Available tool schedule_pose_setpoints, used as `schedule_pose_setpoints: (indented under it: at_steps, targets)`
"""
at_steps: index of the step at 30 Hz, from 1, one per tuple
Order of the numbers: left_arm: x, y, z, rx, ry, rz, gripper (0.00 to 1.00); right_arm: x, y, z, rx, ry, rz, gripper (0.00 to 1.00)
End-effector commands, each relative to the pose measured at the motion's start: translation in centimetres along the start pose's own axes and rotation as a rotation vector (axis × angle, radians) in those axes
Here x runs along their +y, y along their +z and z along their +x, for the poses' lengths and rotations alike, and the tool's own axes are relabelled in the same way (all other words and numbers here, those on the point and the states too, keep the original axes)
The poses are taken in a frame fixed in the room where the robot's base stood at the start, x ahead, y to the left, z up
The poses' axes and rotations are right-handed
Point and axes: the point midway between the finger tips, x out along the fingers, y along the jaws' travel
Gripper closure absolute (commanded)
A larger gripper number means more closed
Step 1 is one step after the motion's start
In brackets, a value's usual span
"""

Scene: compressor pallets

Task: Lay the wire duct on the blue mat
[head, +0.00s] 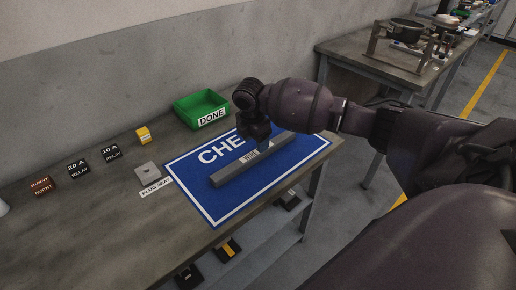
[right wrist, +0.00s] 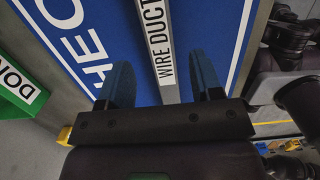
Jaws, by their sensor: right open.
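The wire duct (head: 232,172) is a long grey bar with a white "WIRE DUCT" label, and it lies on the blue mat (head: 213,204). In the right wrist view the duct (right wrist: 154,22) runs between the two fingers, and the blue mat (right wrist: 212,32) is around it. My right gripper (head: 254,146) is just above the duct near its label. In the right wrist view the right gripper (right wrist: 163,85) is open, with a finger on each side of the duct and gaps between. My left gripper is not in view.
A green bin (head: 202,107) marked DONE stands behind the mat. A grey plug seat (head: 148,174), a yellow block (head: 143,135) and labelled relays (head: 110,152) sit on the workbench (head: 100,220) at left. A second table (head: 345,50) with equipment stands at the back right.

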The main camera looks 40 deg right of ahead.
Motion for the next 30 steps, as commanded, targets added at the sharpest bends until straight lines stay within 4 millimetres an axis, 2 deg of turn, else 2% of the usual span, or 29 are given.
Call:
schedule_pose_setpoints:
  at_steps: [1, 3, 9, 12, 30]
  targets:
    - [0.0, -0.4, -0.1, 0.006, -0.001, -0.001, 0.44, 0.1, 0.1, -1.5, -0.001, 0.006, -0.001, 0.41]
    - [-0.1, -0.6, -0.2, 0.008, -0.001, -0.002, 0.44, 0.1, 0.0, -2.8, 0.0, 0.006, -0.001, 0.41]
    - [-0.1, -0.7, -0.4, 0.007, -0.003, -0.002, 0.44, 0.1, 0.0, -5.4, 0.001, 0.003, -0.001, 0.41]
    - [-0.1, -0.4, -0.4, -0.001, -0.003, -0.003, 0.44, 0.0, 0.0, -6.1, 0.001, 0.001, 0.0, 0.41]
    - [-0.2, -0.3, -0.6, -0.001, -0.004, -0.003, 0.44, 0.0, 0.0, -6.5, 0.001, -0.001, -0.001, 0.41]
